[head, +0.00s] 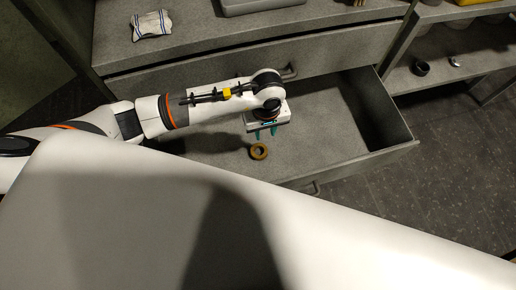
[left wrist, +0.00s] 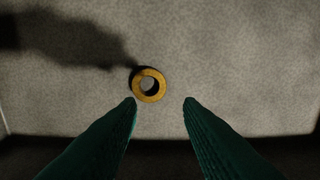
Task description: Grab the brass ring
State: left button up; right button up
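The brass ring (head: 259,151) lies flat on the floor of an open grey drawer (head: 345,125). It also shows in the left wrist view (left wrist: 149,85), just beyond the fingertips and nearer the left finger. My left gripper (head: 266,134) is over the drawer beside the ring. Its two green fingers point down. In the left wrist view my left gripper (left wrist: 160,103) is open, with nothing between its fingers. The ring is apart from both fingers. My right gripper is not in view.
The drawer's walls and front edge (head: 350,164) surround the space around my gripper. A closed drawer (head: 340,48) and countertop with a folded cloth (head: 152,25) are above. A shelf at right holds a dark cup (head: 421,68). The drawer's right part is empty.

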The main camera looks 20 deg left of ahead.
pick_arm(q)
send_over(265, 149)
jog(key=f, duration=0.4)
jog(key=shift+s+f, duration=0.2)
jog(key=shift+w+f, duration=0.2)
jog(key=shift+f, duration=2.95)
grip_shut()
